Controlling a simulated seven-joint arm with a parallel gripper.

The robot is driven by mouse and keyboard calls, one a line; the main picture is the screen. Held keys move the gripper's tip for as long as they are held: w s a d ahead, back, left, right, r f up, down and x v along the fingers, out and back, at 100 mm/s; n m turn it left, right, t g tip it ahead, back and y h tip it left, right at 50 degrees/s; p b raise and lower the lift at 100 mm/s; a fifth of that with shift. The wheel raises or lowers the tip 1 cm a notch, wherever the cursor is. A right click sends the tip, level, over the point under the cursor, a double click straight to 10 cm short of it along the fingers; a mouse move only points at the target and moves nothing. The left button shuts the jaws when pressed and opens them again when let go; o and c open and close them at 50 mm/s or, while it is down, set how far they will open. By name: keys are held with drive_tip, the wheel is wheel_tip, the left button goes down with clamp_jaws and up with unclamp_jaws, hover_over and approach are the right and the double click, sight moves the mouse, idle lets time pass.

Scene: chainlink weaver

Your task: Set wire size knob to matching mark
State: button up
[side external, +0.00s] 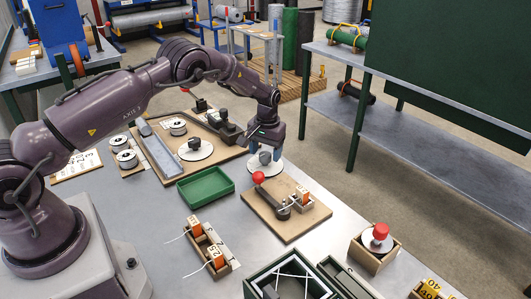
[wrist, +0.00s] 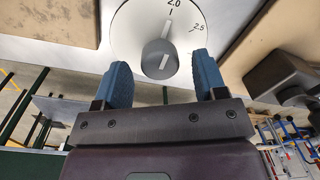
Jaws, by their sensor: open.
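The wire size knob (wrist: 158,60) is a dark grey round knob with a white pointer line, on a white dial (wrist: 128,38) marked 2.0 and 2.5. The line points roughly toward the 2.0 mark (wrist: 173,4). In the side view the dial (side external: 279,166) and its knob (side external: 265,158) lie under my gripper (side external: 265,146). In the wrist view my gripper (wrist: 160,66) is open, its blue fingers on either side of the knob. I cannot tell whether they touch it.
A wooden board (side external: 262,217) with a red-balled lever (side external: 259,178) stands just in front. Behind left, another board holds a second white dial (side external: 205,154). A green tray (side external: 206,185) and orange-tagged wire pieces (side external: 216,262), one reading 2.5, lie nearer. Table between them is clear.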

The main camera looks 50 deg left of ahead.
sight(267, 154)
wheel_tip(267, 154, up, 12)
drive_tip(key=shift+d, duration=0.2)
drive_tip(key=shift+w, duration=0.15)
